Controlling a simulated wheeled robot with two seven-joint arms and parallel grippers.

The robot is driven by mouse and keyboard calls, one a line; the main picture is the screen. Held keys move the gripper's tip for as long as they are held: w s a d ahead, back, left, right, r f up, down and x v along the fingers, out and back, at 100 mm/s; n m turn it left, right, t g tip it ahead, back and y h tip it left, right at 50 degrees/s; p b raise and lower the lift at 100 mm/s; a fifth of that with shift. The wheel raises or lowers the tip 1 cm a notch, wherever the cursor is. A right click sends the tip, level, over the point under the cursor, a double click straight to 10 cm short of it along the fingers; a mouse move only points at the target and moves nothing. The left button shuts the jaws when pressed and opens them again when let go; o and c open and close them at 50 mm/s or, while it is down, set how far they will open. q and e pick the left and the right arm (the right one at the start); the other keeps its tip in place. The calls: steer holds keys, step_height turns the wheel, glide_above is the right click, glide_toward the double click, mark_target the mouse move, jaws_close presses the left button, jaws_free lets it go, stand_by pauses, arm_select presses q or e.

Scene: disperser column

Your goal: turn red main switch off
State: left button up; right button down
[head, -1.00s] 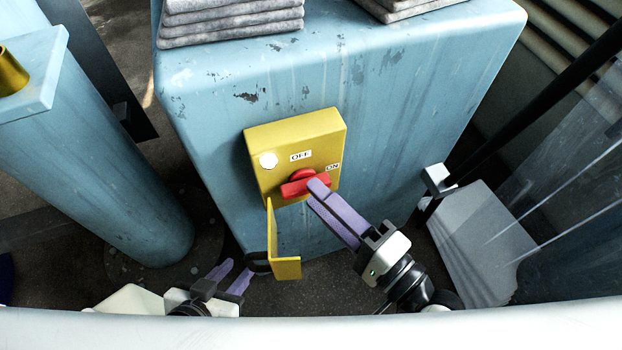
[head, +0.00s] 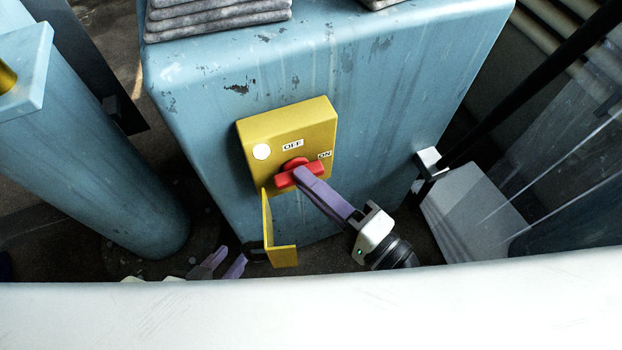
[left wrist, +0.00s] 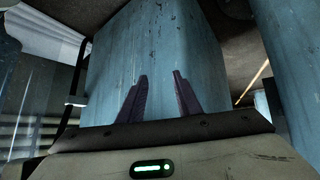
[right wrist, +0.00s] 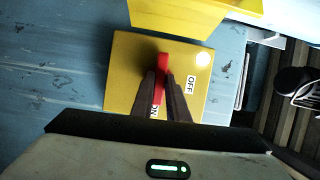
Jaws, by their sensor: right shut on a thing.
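The red main switch (head: 285,181) is a red handle on a yellow box (head: 253,135) fixed to the blue column's face. The box has an OFF label above the switch and an ON label to its right. In the right wrist view the red handle (right wrist: 163,62) lines up with the ON label, with OFF off to the right. My right gripper (head: 303,175) is shut on the handle, its purple fingers on both sides of it (right wrist: 162,82). My left gripper (head: 222,264) is open and empty, low near the column; its fingers stand apart in the left wrist view (left wrist: 160,85).
A yellow flap (head: 280,256) hangs open below the box. A blue cylinder (head: 110,180) stands at the left. Grey folded sacks (head: 215,20) lie on top of the column. A grey panel (head: 480,215) and dark bar are at the right. My white body covers the bottom.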

arm_select(q)
step_height(320, 180, up, 9)
steer(key=a+p, duration=0.2)
steer(key=p, duration=1.1)
steer(key=shift+s, duration=0.45)
arm_select(e)
steer(key=n, duration=0.2)
steer(key=n+g+h, duration=0.1)
steer(key=n+h, duration=0.1)
steer(key=n, duration=0.1)
steer(key=shift+a+r+n, duration=0.1)
steer(key=shift+r+n, duration=0.2)
arm_select(q)
steer(key=shift+s+d, duration=0.1)
steer(key=shift+d, duration=0.05)
arm_select(e)
steer(key=c, duration=1.7)
jaws_free()
arm_select(q)
steer(key=shift+r, duration=0.1)
arm_select(e)
steer(key=shift+s, duration=0.1)
